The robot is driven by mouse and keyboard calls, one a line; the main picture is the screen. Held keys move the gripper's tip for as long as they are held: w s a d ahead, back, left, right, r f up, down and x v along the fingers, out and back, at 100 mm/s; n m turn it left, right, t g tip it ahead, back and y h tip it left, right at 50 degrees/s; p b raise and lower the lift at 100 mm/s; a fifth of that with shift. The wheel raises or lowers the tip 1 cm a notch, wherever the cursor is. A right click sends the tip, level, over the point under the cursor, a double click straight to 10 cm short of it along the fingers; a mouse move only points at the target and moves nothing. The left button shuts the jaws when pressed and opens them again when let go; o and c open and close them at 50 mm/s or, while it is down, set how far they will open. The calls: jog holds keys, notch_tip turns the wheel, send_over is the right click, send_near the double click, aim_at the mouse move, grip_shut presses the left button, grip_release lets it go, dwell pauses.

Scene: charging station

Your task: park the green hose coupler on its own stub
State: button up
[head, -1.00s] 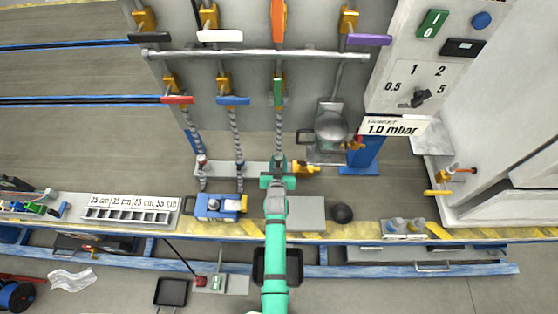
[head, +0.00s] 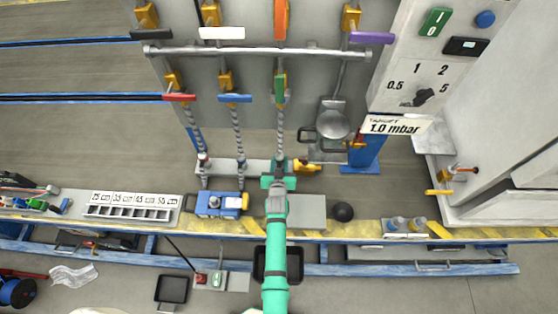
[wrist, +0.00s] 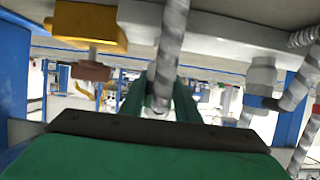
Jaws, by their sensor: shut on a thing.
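The green hose coupler (head: 281,161) shows only as a small green-dark piece at the lower end of the grey spiral hose (head: 280,125), which hangs below the green-handled valve (head: 279,90). My gripper (head: 279,173) is shut around that hose end, at the right end of a pale grey ledge (head: 222,167). In the wrist view the hose (wrist: 170,45) runs down between my two green fingers (wrist: 160,98), and the coupler is mostly hidden. Its stub is hidden behind my gripper, so I cannot tell whether the coupler is seated on it.
Two hoses with red (head: 203,159) and blue (head: 241,161) couplers stand left of my gripper at the ledge. A yellow-orange fitting (head: 307,166) is close on the right. A blue-yellow device (head: 219,204) and a black ball (head: 342,211) sit on the bench in front.

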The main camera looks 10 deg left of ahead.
jog(key=shift+w+f, duration=0.1)
jog(key=shift+d+f, duration=0.15)
jog(key=shift+f, duration=0.15)
jog(key=shift+f, duration=0.45)
jog(key=o, duration=1.3)
jog(key=v, duration=1.1)
